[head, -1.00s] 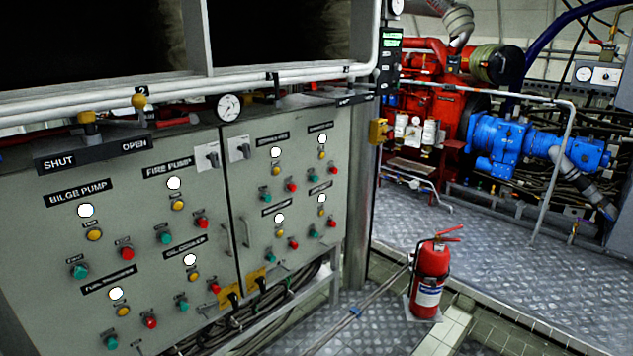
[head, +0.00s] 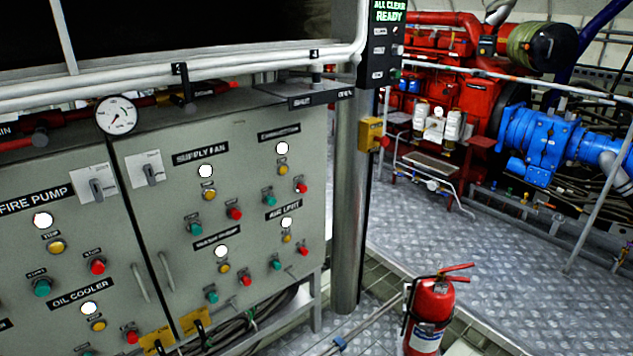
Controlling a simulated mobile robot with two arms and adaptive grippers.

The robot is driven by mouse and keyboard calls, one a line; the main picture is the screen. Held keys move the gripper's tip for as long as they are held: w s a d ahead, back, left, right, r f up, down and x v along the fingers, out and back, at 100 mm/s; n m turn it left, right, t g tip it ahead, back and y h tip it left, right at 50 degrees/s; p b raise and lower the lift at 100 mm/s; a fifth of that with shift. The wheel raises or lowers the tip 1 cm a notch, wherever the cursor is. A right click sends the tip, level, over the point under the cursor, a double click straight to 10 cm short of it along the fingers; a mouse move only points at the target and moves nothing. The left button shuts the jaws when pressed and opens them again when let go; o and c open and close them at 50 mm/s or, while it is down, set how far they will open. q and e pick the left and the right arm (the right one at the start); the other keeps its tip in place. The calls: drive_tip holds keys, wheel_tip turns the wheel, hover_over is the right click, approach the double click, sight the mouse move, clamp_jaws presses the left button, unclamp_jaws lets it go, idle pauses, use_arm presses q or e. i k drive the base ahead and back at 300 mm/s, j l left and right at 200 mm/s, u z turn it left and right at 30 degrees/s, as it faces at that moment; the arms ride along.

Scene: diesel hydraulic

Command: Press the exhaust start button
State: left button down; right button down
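The grey control cabinet's right door (head: 150,235) carries several button groups, each with a white lamp, a yellow button, a green button and a red button. The top left label reads SUPPLY FAN (head: 200,153), with a green button (head: 194,228) below it. The top right label (head: 280,132) is blurred; its green button (head: 269,198) is below left. The lower left label (head: 217,238) is also blurred, with a green button (head: 211,297). The lower right label seems to read AIR UNIT (head: 284,210). I cannot tell which group is the exhaust one. Neither gripper is in view.
A fire extinguisher (head: 430,312) stands on the floor right of the cabinet. A grey post (head: 348,200) with a yellow box (head: 371,134) rises beside the cabinet. Red and blue machinery (head: 540,145) stands behind. The metal plate floor (head: 480,240) is mostly clear.

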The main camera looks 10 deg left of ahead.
sight(271, 200)
drive_tip(key=i+l, duration=0.7)
drive_tip(key=i, duration=0.15)
drive_tip(key=z, duration=0.05)
